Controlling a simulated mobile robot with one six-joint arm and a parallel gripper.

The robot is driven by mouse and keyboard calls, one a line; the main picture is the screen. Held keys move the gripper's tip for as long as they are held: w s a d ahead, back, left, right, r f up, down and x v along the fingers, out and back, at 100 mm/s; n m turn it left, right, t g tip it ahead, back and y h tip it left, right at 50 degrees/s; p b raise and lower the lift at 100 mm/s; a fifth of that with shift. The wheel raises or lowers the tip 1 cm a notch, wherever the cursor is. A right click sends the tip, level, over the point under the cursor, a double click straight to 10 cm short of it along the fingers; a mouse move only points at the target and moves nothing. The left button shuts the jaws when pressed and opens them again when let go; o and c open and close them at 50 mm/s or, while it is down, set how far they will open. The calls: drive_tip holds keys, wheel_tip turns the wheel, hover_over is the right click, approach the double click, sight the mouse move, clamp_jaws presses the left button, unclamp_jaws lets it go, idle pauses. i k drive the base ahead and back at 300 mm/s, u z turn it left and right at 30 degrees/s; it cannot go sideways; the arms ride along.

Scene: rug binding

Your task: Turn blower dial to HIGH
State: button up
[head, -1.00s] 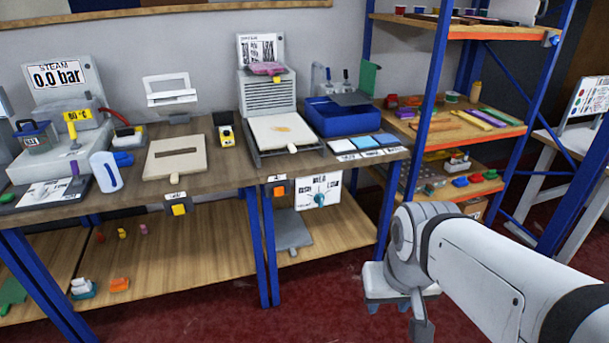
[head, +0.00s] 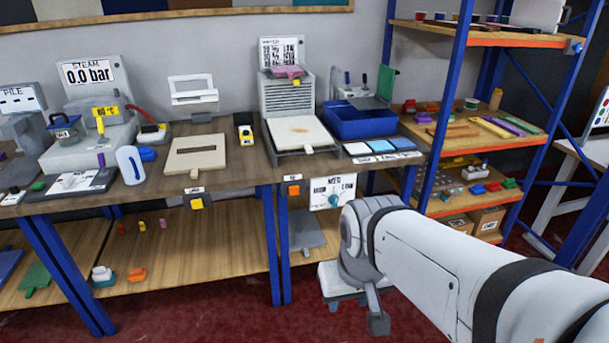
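The blower dial is a teal knob (head: 333,200) on a white panel (head: 321,189) under the front edge of the bench. Small print on the panel seems to read MED above the knob and LOW at its right; the left print is too small to read. I cannot tell where the knob points. My gripper (head: 347,303) hangs below and slightly right of the panel, apart from the dial. Its pale body is partly hidden behind my arm. Its two bluish fingertips look apart, with nothing seen between them.
The workbench (head: 225,187) holds a heated press, a blue bin (head: 355,125) and several tools. A blue leg (head: 280,245) stands left of the panel. A grey paddle (head: 306,230) lies on the lower shelf beneath it. A shelf rack (head: 440,130) stands at right.

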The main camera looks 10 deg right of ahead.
sight(333, 199)
drive_tip(key=z, duration=0.05)
drive_tip(key=i, duration=1)
drive_tip(key=u, duration=0.05)
